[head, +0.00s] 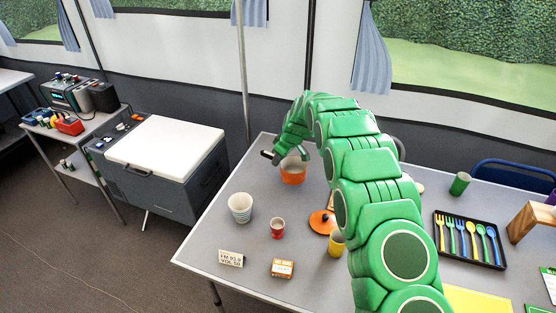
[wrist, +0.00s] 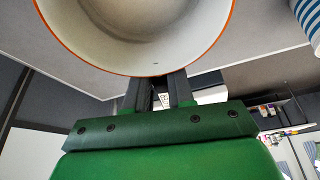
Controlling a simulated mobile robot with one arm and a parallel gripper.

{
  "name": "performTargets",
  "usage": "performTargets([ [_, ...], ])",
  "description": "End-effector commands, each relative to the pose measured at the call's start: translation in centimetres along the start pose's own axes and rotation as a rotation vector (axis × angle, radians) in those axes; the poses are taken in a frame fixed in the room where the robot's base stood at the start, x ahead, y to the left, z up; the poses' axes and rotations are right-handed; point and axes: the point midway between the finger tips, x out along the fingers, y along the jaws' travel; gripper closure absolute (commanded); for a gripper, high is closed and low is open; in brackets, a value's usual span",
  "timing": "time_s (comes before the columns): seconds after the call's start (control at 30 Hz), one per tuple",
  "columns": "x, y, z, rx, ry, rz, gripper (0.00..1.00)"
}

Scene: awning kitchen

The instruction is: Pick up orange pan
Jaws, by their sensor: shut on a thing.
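The orange pan (head: 293,175) is near the back left edge of the table in the head view, partly hidden by my gripper (head: 279,156). In the wrist view the pan (wrist: 140,55) shows its pale inside and orange rim, right at the dark fingers of my gripper (wrist: 160,88). The fingers are shut on the pan at its rim. I cannot tell whether the pan's base touches the table.
On the grey table (head: 215,238) stand a striped cup (head: 240,208), a red cup (head: 277,228), a yellow cup (head: 336,244), an orange disc (head: 320,221) and small boxes. A cutlery tray (head: 468,262) lies right of my arm. A white-topped cooler (head: 165,144) stands left.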

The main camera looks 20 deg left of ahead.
Motion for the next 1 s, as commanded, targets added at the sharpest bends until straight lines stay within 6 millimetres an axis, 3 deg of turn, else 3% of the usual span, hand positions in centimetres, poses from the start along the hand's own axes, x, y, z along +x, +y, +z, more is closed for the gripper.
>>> performTargets([
  [0.33,-2.5,-1.1,0.2,-0.002,0.002,0.003,1.0],
  [1.0,-5.7,-4.1,1.9,-0.001,0.0,0.001,1.0],
])
